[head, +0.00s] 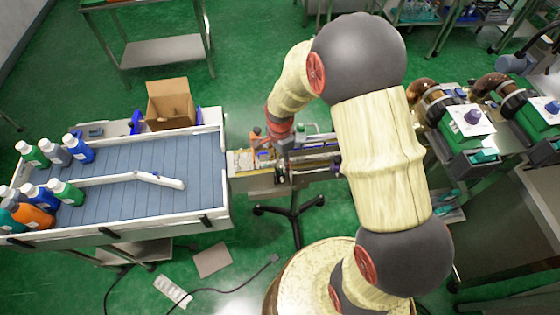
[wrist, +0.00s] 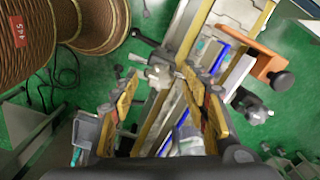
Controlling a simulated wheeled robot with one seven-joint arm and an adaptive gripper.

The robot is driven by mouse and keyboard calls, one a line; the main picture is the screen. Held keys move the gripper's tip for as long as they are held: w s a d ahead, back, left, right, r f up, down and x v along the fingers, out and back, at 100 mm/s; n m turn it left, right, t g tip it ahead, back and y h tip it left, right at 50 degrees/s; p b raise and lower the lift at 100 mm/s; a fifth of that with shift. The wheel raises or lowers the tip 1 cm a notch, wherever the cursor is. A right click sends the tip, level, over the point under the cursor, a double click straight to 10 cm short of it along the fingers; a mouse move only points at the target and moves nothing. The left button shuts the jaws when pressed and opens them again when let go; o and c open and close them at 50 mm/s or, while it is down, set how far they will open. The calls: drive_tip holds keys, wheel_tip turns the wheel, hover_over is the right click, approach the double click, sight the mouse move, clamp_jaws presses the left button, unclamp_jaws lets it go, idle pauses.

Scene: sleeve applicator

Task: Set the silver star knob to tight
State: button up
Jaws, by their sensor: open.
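In the wrist view my gripper (wrist: 156,72) is open, its two yellow-and-black fingers spread apart. A silver, lobed knob (wrist: 159,74) shows between and just beyond the fingertips, at the side of the conveyor rail. It looks like the star knob, but I cannot read its setting or tell whether a finger touches it. In the head view the sleeve applicator (head: 253,181) stands in the middle on a dark wheeled stand. My arm reaches down over it from the right, and the knob cannot be made out there.
An orange bracket (wrist: 250,65) with a black knob (wrist: 283,82) sits across the rail. A grey-black knob (wrist: 254,110) is below it. Large brown ribbed cylinders (wrist: 95,22) are at upper left.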

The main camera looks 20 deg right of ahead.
sight(280, 164)
wheel_tip(280, 164, up, 12)
drive_tip(key=shift+f, duration=0.15)
idle(0.7)
drive_tip(key=s+r+n+t+b, duration=0.2)
drive_tip(key=s+r+n+b, duration=0.2)
drive_tip(key=s, duration=0.6)
drive_tip(key=s+r+n+t+b, duration=0.3)
drive_tip(key=s+r+n+b, duration=0.2)
drive_tip(key=s+r+n, duration=0.3)
drive_tip(key=s+n, duration=0.1)
drive_tip(key=n, duration=0.2)
drive_tip(key=shift+s+r+t, duration=0.25)
drive_tip(key=shift+s+t, duration=0.05)
drive_tip(key=shift+s, duration=0.05)
